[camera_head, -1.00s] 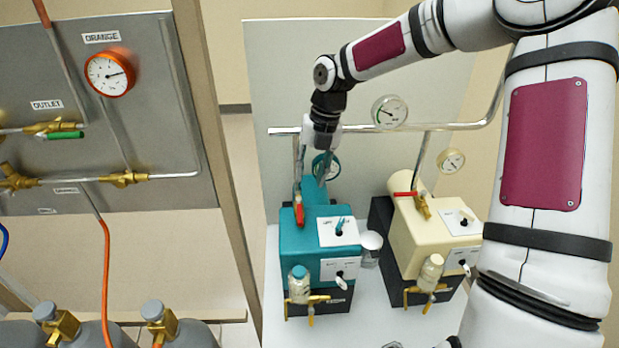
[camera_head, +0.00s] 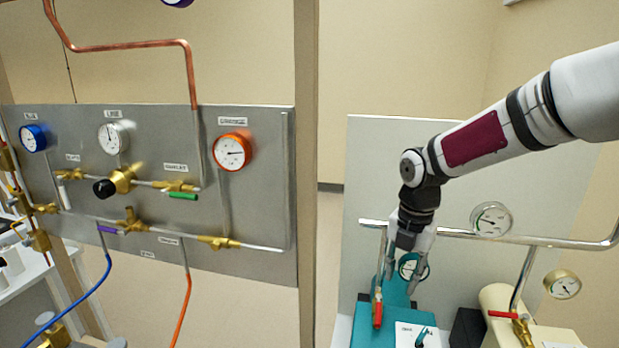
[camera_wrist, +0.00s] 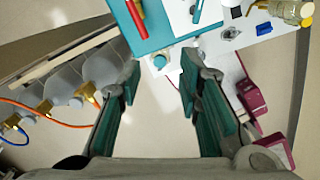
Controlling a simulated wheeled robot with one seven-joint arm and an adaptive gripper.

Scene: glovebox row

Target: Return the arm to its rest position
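My gripper (camera_head: 407,266) hangs fingers-down at the end of my arm in the head view, in front of or above the teal unit (camera_head: 400,290). Its fingers appear on either side of the teal-rimmed gauge (camera_head: 412,266); I cannot tell whether they touch it. My arm is stretched out from the right, at a bent elbow.
A chrome rail (camera_head: 460,235) with a white gauge (camera_head: 491,219) runs close beside my wrist. A cream unit (camera_head: 497,298) stands to the right. Grey cylinders (camera_wrist: 102,67) show in the wrist view.

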